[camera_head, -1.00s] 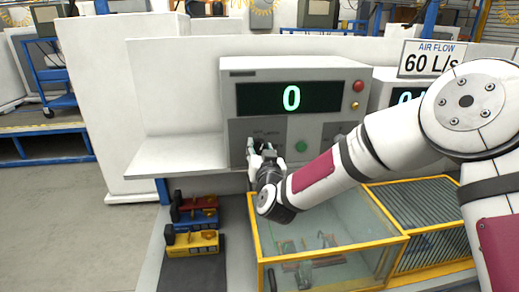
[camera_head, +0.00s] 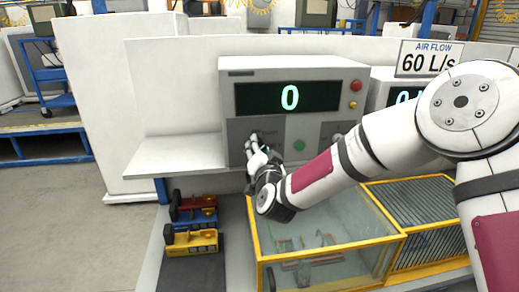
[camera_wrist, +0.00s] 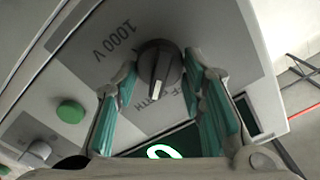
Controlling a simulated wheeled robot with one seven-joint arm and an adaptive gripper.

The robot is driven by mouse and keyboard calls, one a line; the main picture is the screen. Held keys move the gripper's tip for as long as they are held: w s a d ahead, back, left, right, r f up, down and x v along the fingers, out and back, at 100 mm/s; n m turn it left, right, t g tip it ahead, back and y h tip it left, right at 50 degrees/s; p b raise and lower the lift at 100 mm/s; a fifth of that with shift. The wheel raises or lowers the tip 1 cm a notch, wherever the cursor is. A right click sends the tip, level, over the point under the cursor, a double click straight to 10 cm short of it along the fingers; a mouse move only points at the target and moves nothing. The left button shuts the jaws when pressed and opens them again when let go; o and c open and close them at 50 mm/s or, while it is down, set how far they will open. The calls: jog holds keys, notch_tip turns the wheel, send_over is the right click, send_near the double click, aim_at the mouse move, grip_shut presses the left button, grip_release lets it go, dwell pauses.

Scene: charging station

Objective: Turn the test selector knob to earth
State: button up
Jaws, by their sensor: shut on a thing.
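The test selector knob (camera_wrist: 158,60) is dark and round with a light grey pointer bar, on the grey tester panel (camera_wrist: 215,40). My gripper (camera_wrist: 161,68) has one finger on each side of it and is shut on it. The pointer points toward the bottom of the wrist view, beside partly hidden lettering ending in "RTH". "1000 V" is printed to the left of the knob. In the head view my gripper (camera_head: 252,143) is at the left of the panel below the display and hides most of the knob.
The tester display (camera_head: 288,97) reads 0. A green button (camera_head: 299,145) and a second knob (camera_head: 337,137) are right of my gripper. A yellow-framed glass box (camera_head: 330,258) is below. Red, blue and yellow blocks (camera_head: 192,242) sit at lower left.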

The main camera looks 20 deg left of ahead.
jog(key=o, duration=1.1)
jog(key=shift+o, duration=0.2)
jog(key=v, duration=1.2)
jog(key=shift+d, duration=0.1)
